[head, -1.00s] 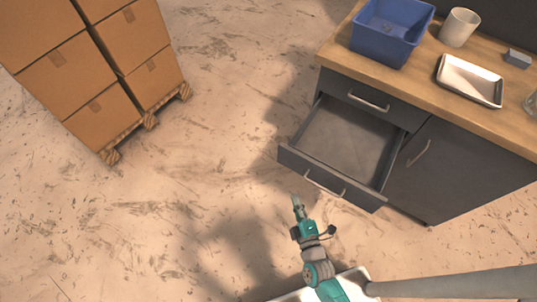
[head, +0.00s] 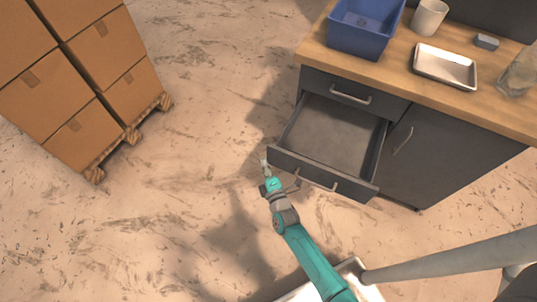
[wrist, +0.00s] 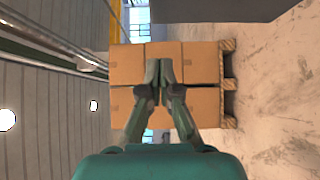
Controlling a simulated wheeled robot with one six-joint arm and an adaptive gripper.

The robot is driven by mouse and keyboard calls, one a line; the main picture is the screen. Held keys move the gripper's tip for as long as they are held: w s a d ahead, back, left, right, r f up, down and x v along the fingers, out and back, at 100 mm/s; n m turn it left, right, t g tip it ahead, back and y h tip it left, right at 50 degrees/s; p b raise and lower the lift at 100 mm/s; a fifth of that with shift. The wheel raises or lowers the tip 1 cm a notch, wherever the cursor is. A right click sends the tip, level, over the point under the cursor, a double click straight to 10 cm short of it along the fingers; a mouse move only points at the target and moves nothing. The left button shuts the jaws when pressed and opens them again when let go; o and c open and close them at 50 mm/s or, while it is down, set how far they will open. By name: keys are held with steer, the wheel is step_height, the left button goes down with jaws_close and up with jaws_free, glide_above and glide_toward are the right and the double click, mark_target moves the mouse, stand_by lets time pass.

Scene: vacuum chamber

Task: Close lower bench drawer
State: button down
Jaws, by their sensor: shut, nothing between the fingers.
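The lower bench drawer (head: 325,172) is pulled out and looks empty in the head view. It has a dark grey front with a metal bar handle (head: 318,180). The dark grey bench (head: 440,165) stands behind it with its upper drawer (head: 352,92) shut. My gripper (head: 264,163) is by the left end of the drawer front, outside the drawer; I cannot tell whether it touches. In the wrist view my gripper (wrist: 158,72) has its fingers together with nothing between them. The drawer handle is not clearly visible in the wrist view.
Stacked cardboard boxes (head: 105,50) on a wooden pallet (head: 130,137) stand at the left. The benchtop (head: 395,70) holds a blue bin (head: 362,30), a white cup (head: 429,17), a metal tray (head: 444,66) and a small grey block (head: 487,41). The floor between pallet and bench is clear.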

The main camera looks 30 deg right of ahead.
steer(key=shift+w+d, duration=1.35)
steer(key=shift+d, duration=0.25)
